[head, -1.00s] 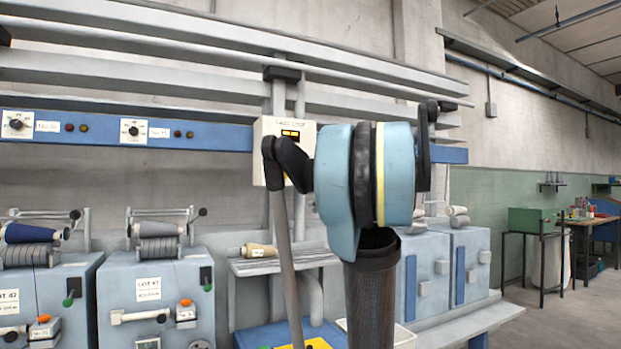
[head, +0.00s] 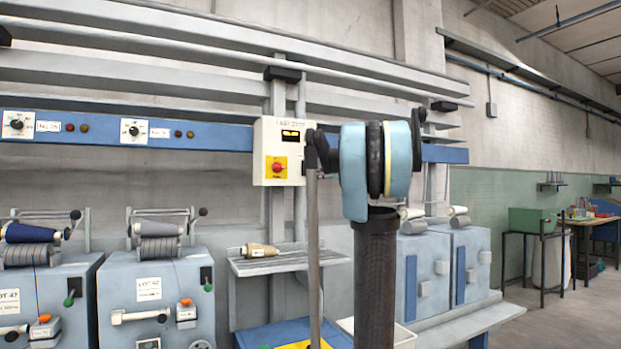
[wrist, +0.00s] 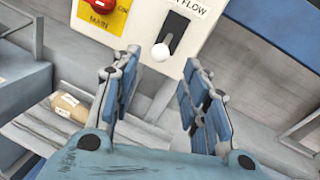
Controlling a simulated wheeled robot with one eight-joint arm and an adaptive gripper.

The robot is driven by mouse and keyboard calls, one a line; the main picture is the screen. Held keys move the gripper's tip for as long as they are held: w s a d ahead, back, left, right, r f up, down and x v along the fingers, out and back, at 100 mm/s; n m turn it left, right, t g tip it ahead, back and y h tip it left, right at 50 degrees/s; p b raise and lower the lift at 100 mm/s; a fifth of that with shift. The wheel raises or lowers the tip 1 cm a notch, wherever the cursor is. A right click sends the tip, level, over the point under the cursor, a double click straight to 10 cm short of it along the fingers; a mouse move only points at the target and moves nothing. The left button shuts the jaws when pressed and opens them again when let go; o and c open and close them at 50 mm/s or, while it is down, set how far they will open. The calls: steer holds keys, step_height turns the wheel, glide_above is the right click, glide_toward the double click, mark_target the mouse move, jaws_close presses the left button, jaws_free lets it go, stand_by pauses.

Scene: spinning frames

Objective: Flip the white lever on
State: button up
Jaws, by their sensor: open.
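The white lever (wrist: 160,52) shows in the wrist view as a round white knob at the lower end of a black slot, under a label ending in "FLOW". It sits on a cream control box (head: 264,135), which also shows in the head view, where my arm hides the lever. My gripper (wrist: 163,68) is open and empty in the wrist view, with blue padded fingers. The knob appears between and just beyond the two fingertips. I see no contact.
A red rotary switch on a yellow plate (head: 277,168), marked MAIN, sits beside the lever. Below the box, a shelf (head: 250,267) holds a tan yarn cone (head: 260,250). Blue winding machines (head: 150,285) stand at the left.

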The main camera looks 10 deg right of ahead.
mark_target(312, 173)
steer(key=x, duration=0.8)
steer(key=shift+w+a, duration=0.15)
steer(key=shift+w, duration=0.1)
